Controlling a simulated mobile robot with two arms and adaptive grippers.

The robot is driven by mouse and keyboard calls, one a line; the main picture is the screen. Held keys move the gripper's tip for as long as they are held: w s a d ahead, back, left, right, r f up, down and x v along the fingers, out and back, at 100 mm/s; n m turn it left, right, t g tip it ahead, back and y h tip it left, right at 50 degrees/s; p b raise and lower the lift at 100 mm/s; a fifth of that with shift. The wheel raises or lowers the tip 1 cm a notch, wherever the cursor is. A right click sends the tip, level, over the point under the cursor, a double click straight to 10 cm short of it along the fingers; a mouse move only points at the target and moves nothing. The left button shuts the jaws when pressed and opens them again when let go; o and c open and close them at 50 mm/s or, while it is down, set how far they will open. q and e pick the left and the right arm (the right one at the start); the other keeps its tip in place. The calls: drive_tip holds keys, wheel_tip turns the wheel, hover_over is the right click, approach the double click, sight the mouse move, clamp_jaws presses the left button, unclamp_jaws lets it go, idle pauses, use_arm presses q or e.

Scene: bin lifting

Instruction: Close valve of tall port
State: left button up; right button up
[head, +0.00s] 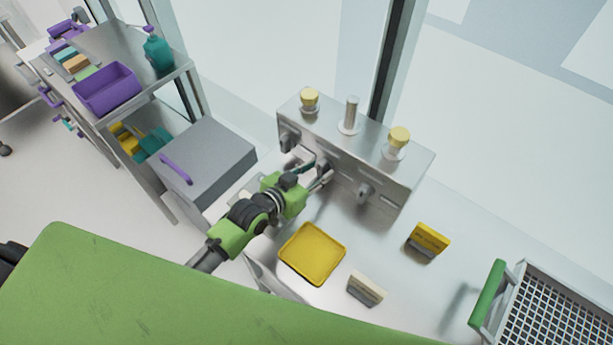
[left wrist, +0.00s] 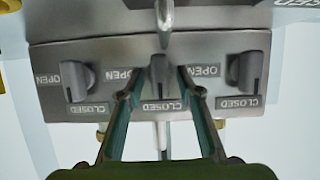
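A steel box (head: 400,180) carries three ports on top. The tall port (head: 351,115) is a bare metal post in the middle, between two yellow-capped ports. The front has three grey valve knobs with OPEN and CLOSED labels. My left gripper (head: 318,172) is at the middle knob, mostly hiding it in the head view. In the left wrist view, the open fingers (left wrist: 160,84) stand on either side of the middle knob (left wrist: 158,74), with gaps visible. That knob stands upright, with OPEN to its left and CLOSED below. My right gripper is not in view.
A yellow tray (head: 312,253), a yellow sign (head: 429,240) and a pale sign (head: 366,289) are on the bench in front of the box. A wire basket (head: 560,310) is at right. A grey box (head: 205,160) and a shelf cart with a purple bin (head: 107,90) are at left.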

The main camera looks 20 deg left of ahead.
use_arm(q)
drive_tip(key=v, duration=1.1)
drive_tip(key=shift+s, duration=0.15)
drive_tip(key=shift+a, duration=0.1)
